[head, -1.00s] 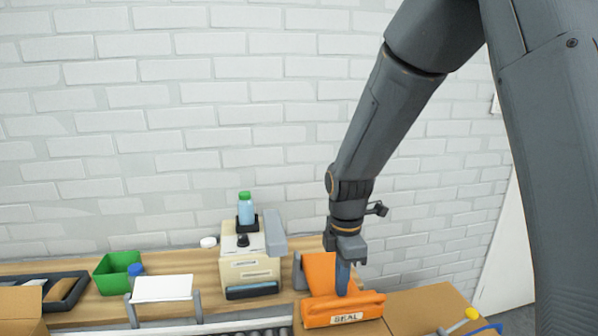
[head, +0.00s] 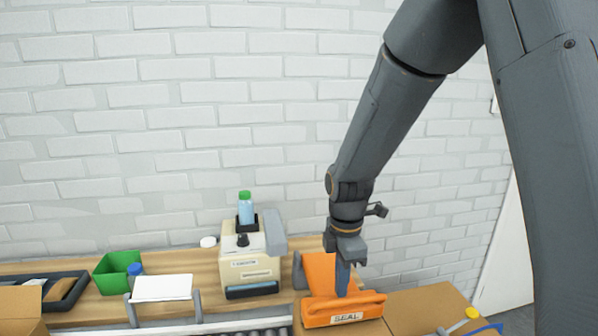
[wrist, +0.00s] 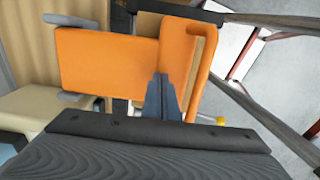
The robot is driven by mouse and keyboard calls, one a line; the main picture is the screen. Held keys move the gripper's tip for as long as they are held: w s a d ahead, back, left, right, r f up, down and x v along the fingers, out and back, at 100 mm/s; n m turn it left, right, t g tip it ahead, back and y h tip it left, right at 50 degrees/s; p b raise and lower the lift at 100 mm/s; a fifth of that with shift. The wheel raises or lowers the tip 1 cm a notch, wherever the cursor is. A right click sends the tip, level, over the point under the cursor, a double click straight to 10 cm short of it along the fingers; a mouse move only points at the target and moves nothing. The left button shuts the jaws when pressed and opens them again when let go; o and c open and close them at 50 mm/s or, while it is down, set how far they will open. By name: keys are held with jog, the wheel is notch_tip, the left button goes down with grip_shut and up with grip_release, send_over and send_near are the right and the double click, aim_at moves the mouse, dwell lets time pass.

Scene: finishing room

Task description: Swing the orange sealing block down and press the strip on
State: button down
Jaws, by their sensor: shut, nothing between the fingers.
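The orange sealing block (head: 320,272) is at the right of the bench, with a front bar marked "SEAL" (head: 345,309). It lies low over a cardboard box (head: 380,328). My gripper (head: 343,291) is shut and empty, pointing down with its fingertips at the block, just behind the bar. In the wrist view the orange block (wrist: 105,62) fills the upper middle, and the shut fingers (wrist: 162,95) reach its surface beside the raised bar. Whether the tips press or only touch I cannot tell. The strip is not visible under the block.
A cream machine (head: 250,270) with a blue bottle (head: 246,210) stands left of the block. A white panel (head: 161,288), a green bin (head: 112,272) and a dark tray (head: 66,289) are further left. Rollers (head: 250,328) run along the front. A yellow knob (head: 472,313) is at right.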

jog(key=shift+f, duration=0.45)
dwell(0.9)
jog(key=shift+r, duration=0.15)
jog(key=shift+r+p, duration=2.75)
jog(key=shift+r, duration=0.65)
jog(key=s+d+r+m+t, duration=0.25)
jog(key=s+d+m, duration=0.8)
jog(key=m, duration=0.85)
notch_tip(320, 180, down, 9)
jog(key=s+m+g+b, duration=0.1)
jog(key=b, duration=0.6)
jog(key=shift+s+a+b, duration=0.25)
jog(key=shift+a+b, duration=0.15)
